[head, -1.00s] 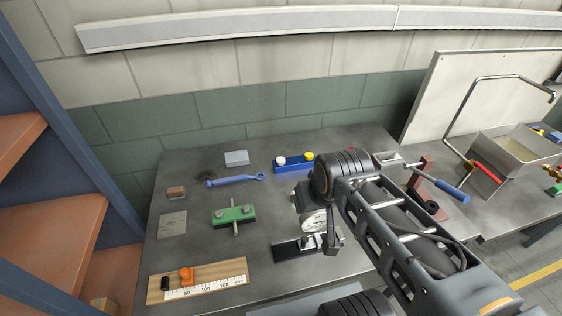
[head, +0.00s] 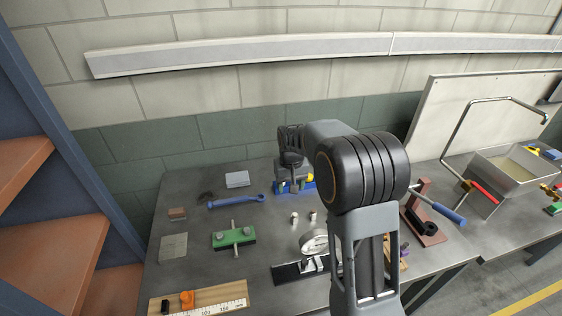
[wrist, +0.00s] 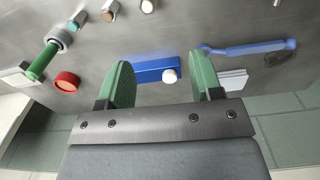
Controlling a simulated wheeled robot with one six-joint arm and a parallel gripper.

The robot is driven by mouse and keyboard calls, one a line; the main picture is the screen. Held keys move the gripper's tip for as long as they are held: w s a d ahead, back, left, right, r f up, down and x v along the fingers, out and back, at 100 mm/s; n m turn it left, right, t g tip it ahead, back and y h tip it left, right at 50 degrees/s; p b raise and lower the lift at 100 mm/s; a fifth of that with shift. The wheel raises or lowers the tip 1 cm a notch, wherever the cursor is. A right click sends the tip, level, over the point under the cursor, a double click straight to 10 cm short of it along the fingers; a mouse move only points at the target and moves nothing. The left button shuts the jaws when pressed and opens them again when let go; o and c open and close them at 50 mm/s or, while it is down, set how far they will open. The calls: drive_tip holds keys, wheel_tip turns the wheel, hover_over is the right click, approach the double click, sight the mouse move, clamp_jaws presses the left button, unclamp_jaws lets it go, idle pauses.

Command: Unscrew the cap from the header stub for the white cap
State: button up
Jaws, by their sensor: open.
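The blue header (wrist: 148,72) lies on the bench and shows between my fingers in the wrist view. The white cap (wrist: 169,76) sits on it, close to the finger on the right and apart from it. My gripper (wrist: 160,62) is open and empty. In the head view my gripper (head: 290,184) is at the header (head: 308,187), hiding much of it and the white cap. The yellow cap (head: 310,178) shows just right of my gripper there; I cannot see it in the wrist view.
A blue wrench (head: 237,202) and a grey block (head: 237,179) lie left of the header. A green clamp block (head: 233,239) and small upright pieces (head: 295,217) stand nearer. A red round part (wrist: 66,81) shows in the wrist view. A brown stand (head: 424,225) is at the right.

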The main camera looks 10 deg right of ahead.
drive_tip(key=w+f, duration=0.2)
drive_tip(key=w, duration=0.3)
drive_tip(key=w+f, duration=0.3)
drive_tip(key=w, duration=0.2)
drive_tip(key=w+f, duration=0.2)
drive_tip(key=w, duration=0.3)
drive_tip(key=shift+d+f+p, duration=0.15)
drive_tip(key=shift+d+p, duration=0.2)
drive_tip(key=shift+d, duration=0.05)
drive_tip(key=r, duration=0.1)
drive_tip(key=w+r, duration=0.1)
drive_tip(key=shift+w+r, duration=0.15)
drive_tip(key=shift+r, duration=0.4)
drive_tip(key=shift+f, duration=0.2)
drive_tip(key=shift+f+b, duration=3.15)
drive_tip(key=shift+f, duration=1.2)
